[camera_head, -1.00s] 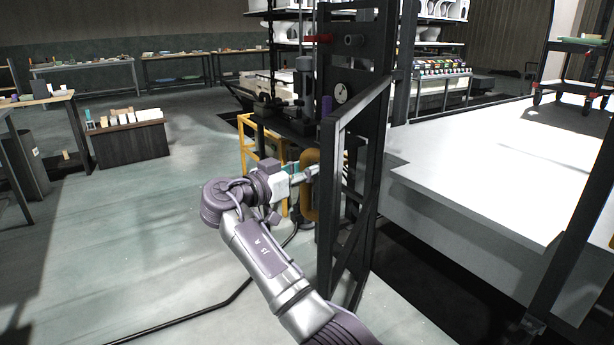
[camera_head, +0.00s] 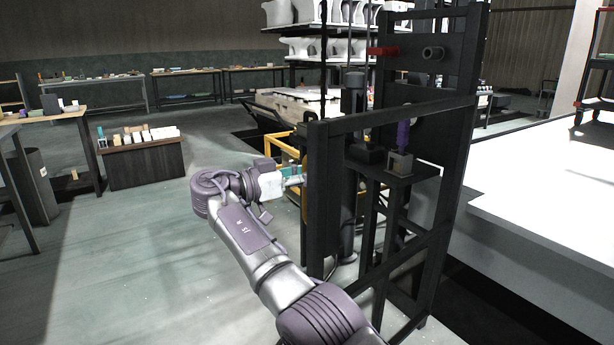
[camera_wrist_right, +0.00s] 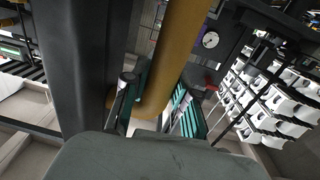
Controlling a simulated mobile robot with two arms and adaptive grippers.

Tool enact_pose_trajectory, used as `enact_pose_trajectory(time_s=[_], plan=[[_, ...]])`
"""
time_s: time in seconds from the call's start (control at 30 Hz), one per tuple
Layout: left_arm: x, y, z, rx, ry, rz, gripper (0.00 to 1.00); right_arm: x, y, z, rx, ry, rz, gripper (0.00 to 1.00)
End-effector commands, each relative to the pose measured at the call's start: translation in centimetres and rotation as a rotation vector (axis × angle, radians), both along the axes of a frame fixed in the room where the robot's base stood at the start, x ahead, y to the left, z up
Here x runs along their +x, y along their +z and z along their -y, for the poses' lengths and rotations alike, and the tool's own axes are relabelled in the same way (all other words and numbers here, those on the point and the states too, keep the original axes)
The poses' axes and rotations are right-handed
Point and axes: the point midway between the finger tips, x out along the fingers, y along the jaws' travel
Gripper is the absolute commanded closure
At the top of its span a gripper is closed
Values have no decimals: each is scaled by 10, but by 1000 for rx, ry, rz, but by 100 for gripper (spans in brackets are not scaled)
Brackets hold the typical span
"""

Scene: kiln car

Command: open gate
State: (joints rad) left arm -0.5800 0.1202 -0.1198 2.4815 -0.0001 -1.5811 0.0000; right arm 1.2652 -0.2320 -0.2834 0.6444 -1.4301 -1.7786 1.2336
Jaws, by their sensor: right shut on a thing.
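The gate (camera_head: 317,195) is a black metal frame with a top rail, standing in the middle of the head view and seen at an angle. Its upright handle, an ochre bar (camera_wrist_right: 180,55), shows large in the wrist view. In the head view the handle is mostly hidden behind the gate's near post. My right gripper (camera_head: 294,181) is at the handle, on the left side of that post. In the wrist view the right gripper's teal-padded fingers (camera_wrist_right: 155,105) lie on either side of the bar, shut on it. My left gripper is not in view.
A black post structure (camera_head: 462,150) with a purple item (camera_head: 403,137) on a small shelf stands behind the gate. A yellow frame (camera_head: 283,150) is beyond the gripper. A white platform (camera_head: 545,190) fills the right. The floor on the left is clear up to a dark cabinet (camera_head: 142,165).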

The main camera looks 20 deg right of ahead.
Motion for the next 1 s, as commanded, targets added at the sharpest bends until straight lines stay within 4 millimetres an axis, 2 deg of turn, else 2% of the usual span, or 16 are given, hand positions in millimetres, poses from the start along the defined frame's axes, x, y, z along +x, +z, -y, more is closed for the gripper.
enact_pose_trajectory(time_s=[0.53, 0.57, 0.7, 1.0], plan=[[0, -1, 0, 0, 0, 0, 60, -1, -4, 0, 2, -21, -6, 100], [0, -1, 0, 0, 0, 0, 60, -1, -4, 0, 2, -21, -6, 68], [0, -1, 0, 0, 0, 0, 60, -1, -3, 0, 1, -21, -5, 46], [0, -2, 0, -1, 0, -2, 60, -1, -2, -1, 1, -20, -3, 46]])
